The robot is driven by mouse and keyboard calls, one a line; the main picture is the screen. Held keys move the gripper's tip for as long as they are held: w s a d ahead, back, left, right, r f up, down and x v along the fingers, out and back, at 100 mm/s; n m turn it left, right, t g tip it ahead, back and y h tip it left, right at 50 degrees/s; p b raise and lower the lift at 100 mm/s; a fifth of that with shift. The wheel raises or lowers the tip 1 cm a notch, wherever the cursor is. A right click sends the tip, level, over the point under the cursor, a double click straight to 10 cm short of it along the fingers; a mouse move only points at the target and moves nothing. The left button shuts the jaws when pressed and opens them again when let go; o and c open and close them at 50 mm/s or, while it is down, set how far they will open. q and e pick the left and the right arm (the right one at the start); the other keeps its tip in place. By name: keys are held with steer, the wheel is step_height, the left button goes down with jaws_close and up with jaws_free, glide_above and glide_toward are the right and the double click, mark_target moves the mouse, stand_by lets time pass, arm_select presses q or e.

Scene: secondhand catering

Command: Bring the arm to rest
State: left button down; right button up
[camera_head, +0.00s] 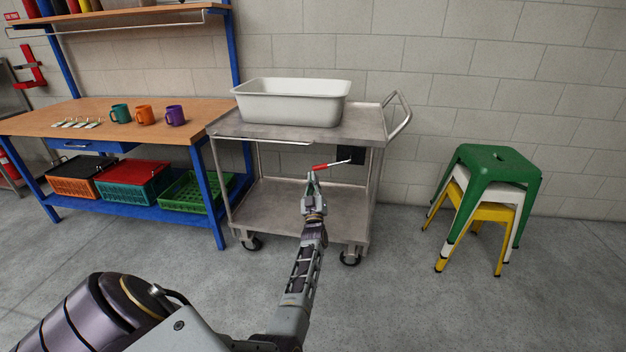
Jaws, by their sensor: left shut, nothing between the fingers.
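My left gripper (312,182) is shut and empty. Its arm reaches forward from the bottom of the view, and the gripper shows in front of the metal trolley (280,209), below the trolley's top. A red-handled bar (332,164) shows just above the fingertips, beside a dark box (351,155) under the trolley top. I cannot tell whether the fingertips touch the bar. My right gripper is not in view.
A white tub (292,103) stands on the trolley. At left, a blue-framed workbench (60,116) holds several mugs, with coloured crates (185,190) on its lower shelf. Stacked stools (492,165) stand at right. The floor (430,310) at front right is clear.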

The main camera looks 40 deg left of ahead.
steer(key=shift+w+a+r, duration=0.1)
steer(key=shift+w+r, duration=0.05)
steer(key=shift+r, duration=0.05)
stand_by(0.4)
